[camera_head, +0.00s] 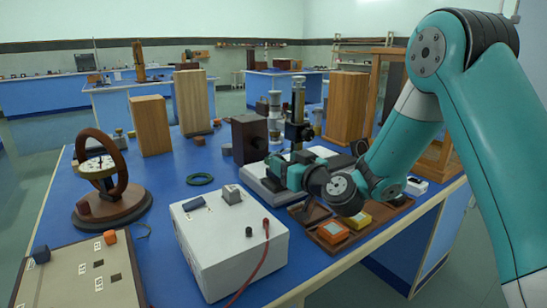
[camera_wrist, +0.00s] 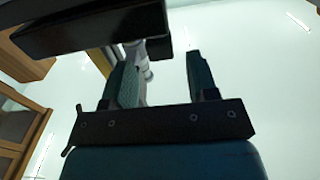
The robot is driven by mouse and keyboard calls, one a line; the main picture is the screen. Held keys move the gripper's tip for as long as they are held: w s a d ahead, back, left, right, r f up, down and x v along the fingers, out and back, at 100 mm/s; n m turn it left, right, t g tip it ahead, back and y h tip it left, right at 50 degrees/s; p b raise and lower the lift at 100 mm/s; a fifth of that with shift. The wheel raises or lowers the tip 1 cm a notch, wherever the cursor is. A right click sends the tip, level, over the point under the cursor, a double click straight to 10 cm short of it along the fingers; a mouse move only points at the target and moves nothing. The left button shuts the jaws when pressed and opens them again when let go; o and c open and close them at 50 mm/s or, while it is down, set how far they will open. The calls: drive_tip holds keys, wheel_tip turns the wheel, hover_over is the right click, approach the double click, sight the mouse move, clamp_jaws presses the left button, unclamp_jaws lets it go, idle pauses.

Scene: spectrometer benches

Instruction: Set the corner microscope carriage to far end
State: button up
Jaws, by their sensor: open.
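A pale rod-like part shows beside the left finger, partly hidden. A dark block (camera_wrist: 95,30) hangs above that finger; I cannot tell if they touch. My gripper and wrist hide part of the pale base.
A white box (camera_head: 230,235) with a red lead stands in front. A wheel-shaped instrument (camera_head: 105,185) is at left. A dark box (camera_head: 249,138) stands just left of the microscope, and a wooden cabinet (camera_head: 346,105) behind it. Wooden trays with orange and yellow blocks (camera_head: 333,232) lie under my wrist.

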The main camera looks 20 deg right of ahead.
sight(286, 132)
drive_tip(key=p+x, duration=0.1)
drive_tip(key=x, duration=0.1)
drive_tip(key=p+x, duration=0.2)
drive_tip(key=x, duration=0.1)
drive_tip(key=shift+a+r, duration=0.1)
drive_tip(key=shift+r, duration=0.15)
drive_tip(key=shift+w+a+f, duration=0.1)
drive_tip(key=shift+w+f, duration=0.05)
drive_tip(key=shift+w, duration=0.2)
drive_tip(key=shift+c, duration=0.2)
clamp_jaws()
